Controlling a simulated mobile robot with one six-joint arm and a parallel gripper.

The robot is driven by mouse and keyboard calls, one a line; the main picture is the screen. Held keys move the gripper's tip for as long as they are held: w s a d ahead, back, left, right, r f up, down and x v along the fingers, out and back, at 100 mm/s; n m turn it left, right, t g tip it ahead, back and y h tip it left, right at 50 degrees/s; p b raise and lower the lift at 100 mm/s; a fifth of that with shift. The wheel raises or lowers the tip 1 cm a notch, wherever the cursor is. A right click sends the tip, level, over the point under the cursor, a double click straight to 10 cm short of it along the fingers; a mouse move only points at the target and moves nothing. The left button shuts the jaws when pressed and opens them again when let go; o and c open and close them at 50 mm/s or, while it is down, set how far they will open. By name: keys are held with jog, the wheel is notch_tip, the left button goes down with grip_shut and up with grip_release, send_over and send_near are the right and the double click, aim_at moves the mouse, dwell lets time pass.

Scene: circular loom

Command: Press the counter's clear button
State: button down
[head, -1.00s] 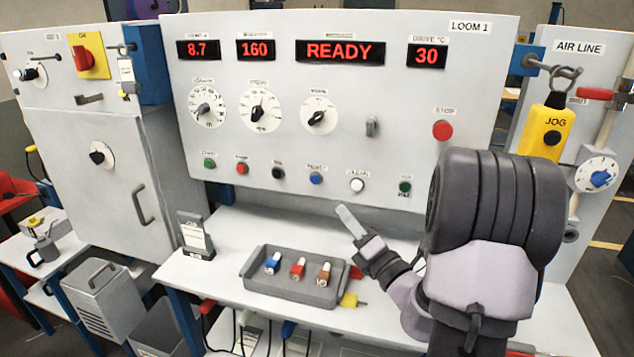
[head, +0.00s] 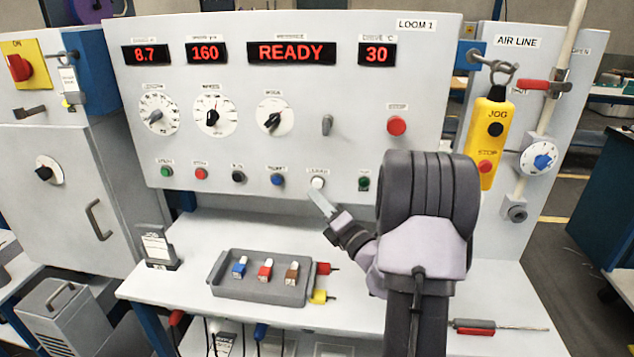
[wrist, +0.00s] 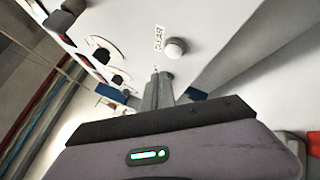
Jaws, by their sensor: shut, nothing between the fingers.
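The clear button (head: 317,183) is a white round button in the lower row of the loom's panel, under a small label. In the wrist view the white button (wrist: 175,48) shows beside its label "CLEAR", beyond the fingertips and slightly to their right. My gripper (head: 318,198) is shut and empty, with its thin fingers pointing up at the panel just below the button. In the wrist view the closed fingertips (wrist: 156,72) appear apart from the button. The "READY" display (head: 291,52) is lit red above.
Blue (head: 278,180) and green (head: 363,184) buttons flank the clear button. A red stop button (head: 397,126) is higher right. A grey tray (head: 262,290) with small coloured pieces sits on the bench below. A yellow jog pendant (head: 487,140) hangs at right.

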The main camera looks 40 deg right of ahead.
jog(key=shift+w+d, duration=0.55)
jog(key=shift+d, duration=0.1)
jog(key=shift+r+p, duration=0.1)
jog(key=shift+p, duration=0.25)
dwell(1.2)
jog(key=shift+w+d, duration=0.3)
jog(key=shift+d, duration=0.05)
jog(key=shift+w+d+p, duration=0.3)
jog(key=shift+d+p, duration=0.05)
jog(key=shift+p, duration=0.25)
dwell(0.4)
dwell(0.4)
jog(key=shift+s+a, duration=0.6)
jog(key=shift+a, duration=0.05)
jog(key=shift+s+a+b, duration=0.65)
jog(key=shift+s+a, duration=0.95)
jog(key=shift+a, duration=0.3)
